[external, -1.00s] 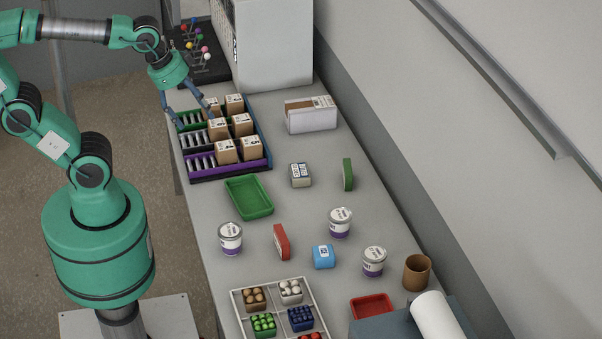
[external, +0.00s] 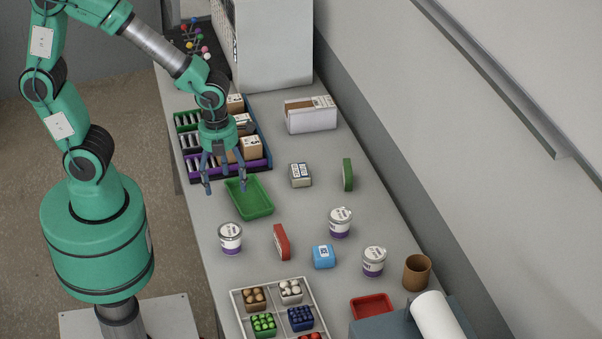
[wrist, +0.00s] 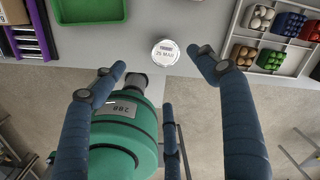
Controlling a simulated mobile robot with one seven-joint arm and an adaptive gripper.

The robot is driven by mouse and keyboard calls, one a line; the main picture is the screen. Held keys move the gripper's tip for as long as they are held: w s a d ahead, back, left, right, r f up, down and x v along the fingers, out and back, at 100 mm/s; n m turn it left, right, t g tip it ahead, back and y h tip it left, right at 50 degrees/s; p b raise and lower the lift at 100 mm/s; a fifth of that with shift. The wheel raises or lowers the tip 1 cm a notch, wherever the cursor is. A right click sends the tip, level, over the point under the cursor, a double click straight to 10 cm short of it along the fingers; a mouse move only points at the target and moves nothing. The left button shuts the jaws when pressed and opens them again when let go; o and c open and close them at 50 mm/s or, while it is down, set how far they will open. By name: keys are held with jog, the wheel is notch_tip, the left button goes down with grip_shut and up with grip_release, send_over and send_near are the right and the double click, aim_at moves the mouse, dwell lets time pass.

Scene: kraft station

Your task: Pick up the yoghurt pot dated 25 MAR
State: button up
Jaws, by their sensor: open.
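Three white yoghurt pots with purple lower bands stand on the bench. The left pot (external: 230,238) is near the bench's front edge. The wrist view shows one pot from above (wrist: 165,52), its lid reading 25 MAR; by its place near the edge it matches the left pot. The middle pot (external: 340,223) and right pot (external: 374,262) stand farther back; I cannot read their dates.
The green tray (external: 249,199) lies behind the left pot. A red box (external: 282,242) and a blue box (external: 323,256) stand to its right. A white divided tray (external: 236,300) of punnets is in front. A compartmented rack (external: 215,174) with cartons stands behind.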

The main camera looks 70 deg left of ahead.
jog(key=f+m, duration=0.1)
jog(key=d+f+m, duration=0.2)
jog(key=m, duration=0.1)
jog(key=shift+s+f+g, duration=0.2)
jog(key=shift+s+g, duration=0.05)
jog(key=shift+g, duration=0.05)
jog(key=shift+f, duration=0.1)
jog(key=b, duration=0.1)
send_over(229, 230)
jog(key=shift+f, duration=4.2)
jog(key=shift+d+f+b, duration=0.1)
jog(key=shift+f+b, duration=0.5)
jog(key=shift+f, duration=2)
jog(key=shift+c, duration=0.2)
jog(key=c, duration=1.2)
